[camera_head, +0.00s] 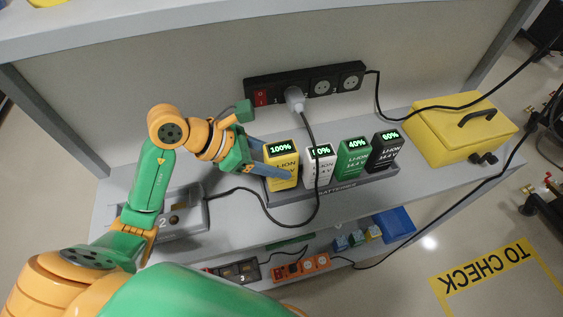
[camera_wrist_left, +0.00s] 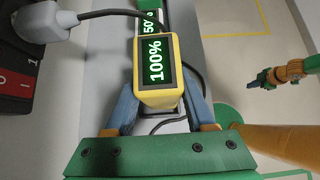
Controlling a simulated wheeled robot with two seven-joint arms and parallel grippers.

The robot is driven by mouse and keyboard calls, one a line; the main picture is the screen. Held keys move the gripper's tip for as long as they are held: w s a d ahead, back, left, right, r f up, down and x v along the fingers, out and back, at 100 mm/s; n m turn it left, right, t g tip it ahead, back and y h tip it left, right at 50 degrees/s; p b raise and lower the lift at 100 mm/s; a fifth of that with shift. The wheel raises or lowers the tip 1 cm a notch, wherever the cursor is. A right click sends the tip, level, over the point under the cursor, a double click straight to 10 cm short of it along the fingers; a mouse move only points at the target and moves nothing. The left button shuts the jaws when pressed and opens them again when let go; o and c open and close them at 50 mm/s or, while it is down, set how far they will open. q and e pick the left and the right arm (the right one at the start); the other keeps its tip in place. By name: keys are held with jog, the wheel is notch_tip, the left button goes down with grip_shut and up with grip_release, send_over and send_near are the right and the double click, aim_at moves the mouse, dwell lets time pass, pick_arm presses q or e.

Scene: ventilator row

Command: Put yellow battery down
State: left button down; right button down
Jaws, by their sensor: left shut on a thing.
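The yellow battery (camera_head: 281,177) has a display reading 100%. It stands upright at the left end of the grey battery rack (camera_head: 335,188), beside the white battery. I cannot tell whether its base is fully seated. My left gripper (camera_head: 276,161) is shut on the yellow battery, with a blue finger on each side. In the left wrist view the fingers (camera_wrist_left: 158,104) flank the battery (camera_wrist_left: 158,95), display towards the camera. My right gripper (camera_wrist_left: 262,80) seems to show small at the right of that view; its jaws are too small to read.
White (camera_head: 320,168), green (camera_head: 352,158) and black (camera_head: 385,150) batteries fill the rack to the right. A cable from the plug (camera_head: 295,98) in the power strip (camera_head: 310,84) hangs before the white battery. A yellow case (camera_head: 450,135) stands right; a grey device (camera_head: 180,215) left.

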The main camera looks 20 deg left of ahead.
pick_arm(q)
jog(key=f, duration=0.1)
jog(key=w+f+p, duration=0.1)
jog(key=f, duration=0.2)
jog(key=shift+w+d+f, duration=0.25)
jog(key=shift+w+f, duration=0.05)
jog(key=shift+f, duration=0.4)
jog(key=shift+c, duration=1.3)
grip_release()
jog(key=shift+r, duration=0.25)
jog(key=b+v, duration=0.2)
jog(key=v, duration=1)
